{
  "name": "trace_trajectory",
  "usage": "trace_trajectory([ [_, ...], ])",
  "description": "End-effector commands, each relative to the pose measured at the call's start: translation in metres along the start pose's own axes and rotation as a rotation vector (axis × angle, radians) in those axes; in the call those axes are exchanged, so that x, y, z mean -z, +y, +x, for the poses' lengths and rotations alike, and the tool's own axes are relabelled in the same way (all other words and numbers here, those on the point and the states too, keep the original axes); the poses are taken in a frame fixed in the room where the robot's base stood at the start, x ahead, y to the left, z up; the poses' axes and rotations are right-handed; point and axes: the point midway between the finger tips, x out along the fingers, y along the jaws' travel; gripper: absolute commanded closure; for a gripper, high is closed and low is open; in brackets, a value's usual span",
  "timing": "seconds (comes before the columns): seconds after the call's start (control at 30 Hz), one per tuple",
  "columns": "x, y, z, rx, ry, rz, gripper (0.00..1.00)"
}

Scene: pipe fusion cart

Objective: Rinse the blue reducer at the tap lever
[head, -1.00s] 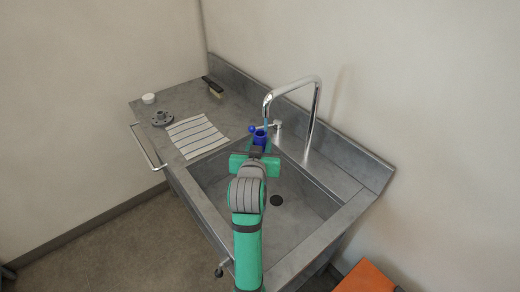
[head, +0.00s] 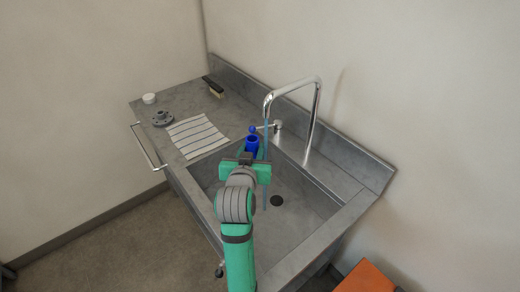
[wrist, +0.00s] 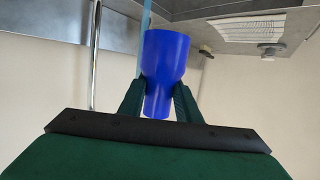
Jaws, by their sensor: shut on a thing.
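The blue reducer (head: 252,144) is in my gripper (head: 248,157), over the left part of the sink. In the wrist view the reducer (wrist: 165,60) is clasped at its narrow end between the two dark green fingers (wrist: 159,100), its wide end pointing away from my wrist. The chrome tap (head: 293,87) arches over the sink. A thin blue water stream (head: 266,120) falls from its spout, just right of the reducer in the head view. The wrist view shows the stream (wrist: 146,18) behind the reducer's edge. The tap lever (head: 267,127) ends in a blue knob (head: 252,129) just beyond the reducer.
A striped cloth (head: 198,137), a grey flange (head: 162,118), a white cap (head: 149,98) and a brush (head: 213,87) lie on the counter to the left. The sink basin (head: 305,205) is open to the right, with a dark drain (head: 276,200).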

Motion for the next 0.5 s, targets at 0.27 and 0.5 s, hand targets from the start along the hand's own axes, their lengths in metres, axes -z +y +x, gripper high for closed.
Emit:
trace_trajectory([
  [0.27, -0.004, -0.016, -0.011, 0.001, 0.000, 0.000, 1.00],
  [0.5, -0.006, -0.030, -0.020, 0.002, 0.000, 0.000, 1.00],
])
